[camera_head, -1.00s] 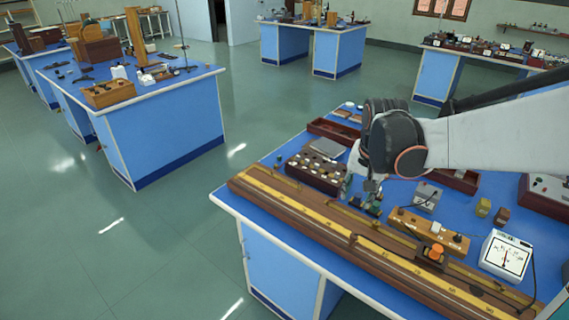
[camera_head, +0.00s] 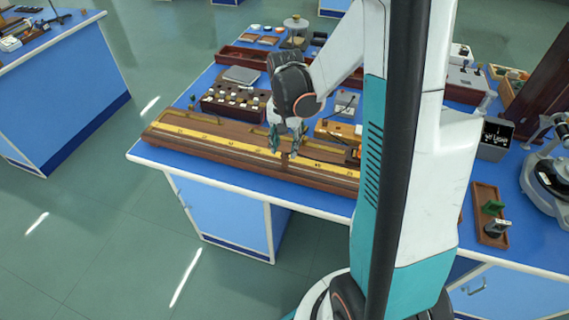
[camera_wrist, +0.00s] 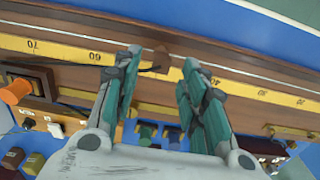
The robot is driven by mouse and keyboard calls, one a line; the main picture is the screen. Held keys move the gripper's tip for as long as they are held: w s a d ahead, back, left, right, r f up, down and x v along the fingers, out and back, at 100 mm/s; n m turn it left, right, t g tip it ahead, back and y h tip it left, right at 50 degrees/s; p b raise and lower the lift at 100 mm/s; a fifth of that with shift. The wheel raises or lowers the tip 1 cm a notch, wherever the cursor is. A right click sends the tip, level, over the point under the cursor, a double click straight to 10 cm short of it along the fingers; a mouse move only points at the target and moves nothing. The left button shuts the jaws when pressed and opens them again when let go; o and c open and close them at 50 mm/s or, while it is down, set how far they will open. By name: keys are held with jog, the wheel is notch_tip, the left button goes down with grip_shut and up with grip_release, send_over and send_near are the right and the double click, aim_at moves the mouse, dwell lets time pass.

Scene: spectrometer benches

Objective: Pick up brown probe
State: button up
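The brown probe (camera_wrist: 161,59) is a small dark brown piece over the yellow scale in the wrist view, with a thin dark lead running left. It stands between the tips of my gripper (camera_wrist: 160,72), whose teal fingers are apart. I cannot tell whether either finger touches it. In the head view my gripper (camera_head: 284,138) points down above the long wooden ruler board (camera_head: 225,148), and the probe (camera_head: 285,158) shows as a small brown piece just below the fingers.
A wooden box with several knobs (camera_head: 235,105) and a grey-topped box (camera_head: 241,75) stand behind the board. An orange-knobbed part (camera_wrist: 17,90) sits on the board at left in the wrist view. A brown tray (camera_head: 490,215) lies at right. Floor left of the bench is clear.

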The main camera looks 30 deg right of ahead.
aim_at(285, 154)
notch_tip(285, 154, down, 5)
jog(key=b, duration=0.2)
jog(key=shift+w+f+b, duration=0.15)
jog(key=shift+b, duration=0.15)
grip_shut()
